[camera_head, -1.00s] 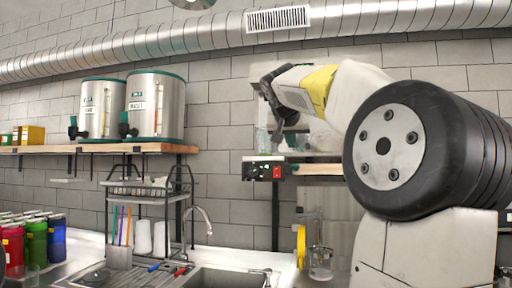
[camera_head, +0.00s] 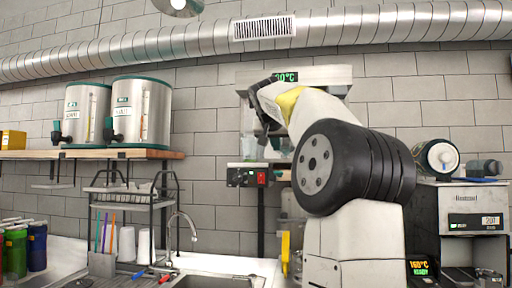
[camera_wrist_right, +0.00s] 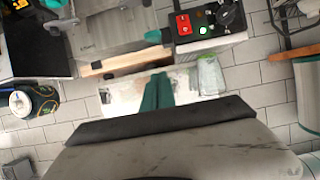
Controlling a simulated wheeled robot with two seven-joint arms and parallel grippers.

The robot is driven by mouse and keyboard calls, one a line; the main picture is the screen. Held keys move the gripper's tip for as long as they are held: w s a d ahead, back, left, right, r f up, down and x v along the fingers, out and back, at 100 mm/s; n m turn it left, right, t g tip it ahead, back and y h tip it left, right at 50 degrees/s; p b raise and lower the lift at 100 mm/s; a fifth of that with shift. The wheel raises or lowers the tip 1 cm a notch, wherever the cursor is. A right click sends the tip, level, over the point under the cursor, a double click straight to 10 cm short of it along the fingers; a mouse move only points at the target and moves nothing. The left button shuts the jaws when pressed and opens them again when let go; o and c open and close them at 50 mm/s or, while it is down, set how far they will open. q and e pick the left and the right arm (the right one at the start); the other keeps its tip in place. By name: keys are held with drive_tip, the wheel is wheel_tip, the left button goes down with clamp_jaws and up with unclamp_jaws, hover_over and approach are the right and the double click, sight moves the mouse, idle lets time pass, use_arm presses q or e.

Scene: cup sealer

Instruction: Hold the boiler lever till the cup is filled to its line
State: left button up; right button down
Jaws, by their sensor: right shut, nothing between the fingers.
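The boiler (camera_head: 318,74) is a pale box on the wall with a green temperature display, partly hidden by my right arm. My right gripper (camera_head: 265,124) is shut and empty in front of its lower left part. A clear, faintly green cup (camera_head: 249,148) stands just left of the gripper, above the control box. The cup also shows in the right wrist view (camera_wrist_right: 210,75), beside a teal upright piece (camera_wrist_right: 157,92) at the gripper's front. I cannot tell whether that piece is the lever or my fingertips. The cup's line and water level are too small to read. My left gripper is out of view.
The control box (camera_head: 247,177) with a red switch sits below the cup. Two steel dispensers (camera_head: 141,110) stand on a wooden shelf to the left. A dish rack (camera_head: 130,196) and sink (camera_head: 212,281) are below. A machine (camera_head: 474,212) stands at the right.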

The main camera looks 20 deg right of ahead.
hover_over(279, 174)
wheel_tip(279, 174, down, 3)
drive_tip(key=shift+w, duration=0.1)
drive_tip(key=shift+s+a+f, duration=0.15)
drive_tip(key=shift+s+f, duration=0.05)
drive_tip(key=shift+f, duration=0.25)
drive_tip(key=shift+s+a+f, duration=0.15)
drive_tip(key=shift+s+f, duration=0.05)
drive_tip(key=shift+f, duration=0.9)
drive_tip(key=shift+a+f, duration=0.1)
drive_tip(key=shift+f, duration=0.15)
